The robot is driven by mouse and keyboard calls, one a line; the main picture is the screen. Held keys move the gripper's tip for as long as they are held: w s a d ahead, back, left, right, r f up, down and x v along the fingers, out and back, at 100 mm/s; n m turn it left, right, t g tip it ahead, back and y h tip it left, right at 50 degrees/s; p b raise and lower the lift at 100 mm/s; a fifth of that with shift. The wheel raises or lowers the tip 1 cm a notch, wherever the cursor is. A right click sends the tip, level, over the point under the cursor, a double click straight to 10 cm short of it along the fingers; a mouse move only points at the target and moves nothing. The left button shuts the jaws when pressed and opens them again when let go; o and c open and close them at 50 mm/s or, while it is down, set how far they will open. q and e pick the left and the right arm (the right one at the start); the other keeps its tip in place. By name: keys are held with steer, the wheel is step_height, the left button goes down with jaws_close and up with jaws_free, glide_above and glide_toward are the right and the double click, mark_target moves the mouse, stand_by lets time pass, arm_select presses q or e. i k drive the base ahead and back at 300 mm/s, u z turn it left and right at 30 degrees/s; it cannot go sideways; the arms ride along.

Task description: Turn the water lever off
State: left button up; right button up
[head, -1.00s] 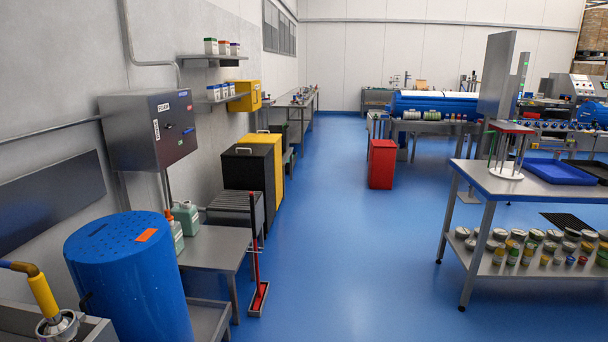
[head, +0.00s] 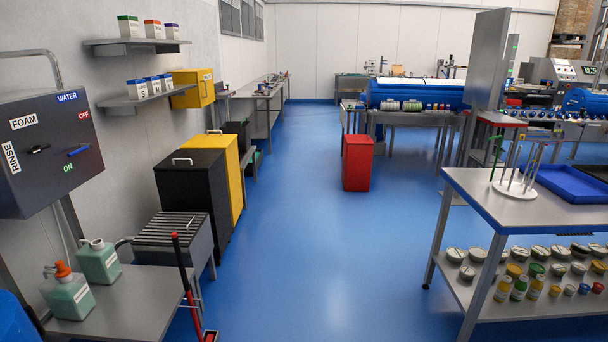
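The blue water lever (head: 77,152) is on the front of a dark grey control box (head: 45,150) on the left wall. The label WATER is above it, OFF in red to its upper right, and ON in green below it. The lever lies nearly level, tilted slightly up to the right; I cannot tell which setting it is at. A black lever (head: 38,149) sits left of it, between the FOAM and RINSE labels. Neither of my grippers is in view.
A steel table (head: 130,308) with two green-tinted jugs (head: 98,262) stands below the box. A red-handled squeegee (head: 185,275) leans by its right edge. Black (head: 195,190) and yellow (head: 225,170) bins line the wall. The blue floor (head: 320,240) in the middle is clear.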

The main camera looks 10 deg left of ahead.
mark_target(77, 151)
steer(key=u, duration=0.2)
steer(key=i, duration=1.95)
steer(key=u, duration=1.4)
steer(key=i, duration=1.1)
steer(key=u, duration=1.2)
